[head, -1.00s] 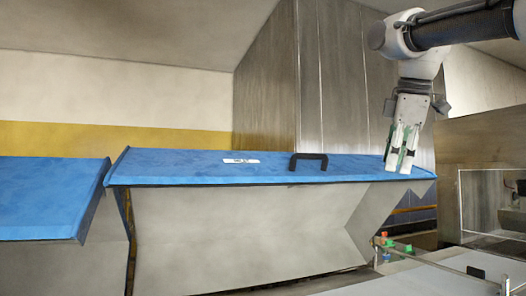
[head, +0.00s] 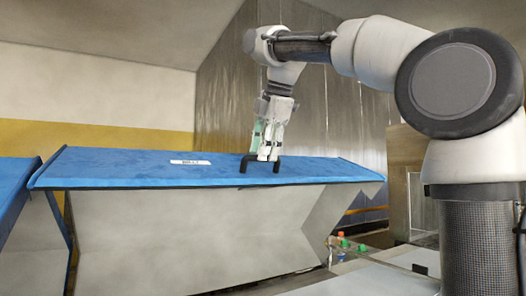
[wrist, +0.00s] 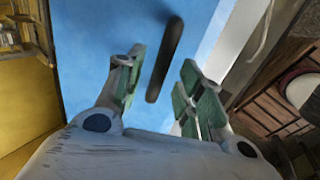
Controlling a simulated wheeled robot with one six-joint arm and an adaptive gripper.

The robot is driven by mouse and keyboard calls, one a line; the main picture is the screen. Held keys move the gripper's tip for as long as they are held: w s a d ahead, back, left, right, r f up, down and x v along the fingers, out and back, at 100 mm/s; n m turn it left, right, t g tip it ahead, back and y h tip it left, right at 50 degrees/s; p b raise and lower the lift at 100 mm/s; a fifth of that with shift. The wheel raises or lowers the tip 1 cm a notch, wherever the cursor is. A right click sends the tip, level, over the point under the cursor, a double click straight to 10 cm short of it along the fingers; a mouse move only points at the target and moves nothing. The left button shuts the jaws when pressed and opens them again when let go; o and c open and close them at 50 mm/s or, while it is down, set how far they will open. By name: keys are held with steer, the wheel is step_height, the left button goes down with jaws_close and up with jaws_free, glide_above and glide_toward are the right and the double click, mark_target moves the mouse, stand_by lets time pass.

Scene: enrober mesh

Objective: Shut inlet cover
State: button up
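The inlet cover (head: 120,170) is a wide blue panel with a white label, on top of a pale steel housing. Its black bar handle (head: 244,165) stands near the front edge. In the head view my gripper (head: 264,155) points down at the handle and overlaps it. In the wrist view the handle (wrist: 166,60) shows between the two green-padded fingers of my gripper (wrist: 160,85), with a gap on each side. The fingers are apart and hold nothing. I cannot tell how deep the handle sits between them.
Another blue cover (head: 10,190) lies at the left edge, beside a gap. A tall steel cabinet (head: 225,100) stands behind the cover. At the lower right are small red and green buttons (head: 342,240) and a pale flat surface (head: 350,285).

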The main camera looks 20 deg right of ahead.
steer(key=shift+w+f, duration=0.2)
steer(key=shift+f, duration=0.2)
jaws_close()
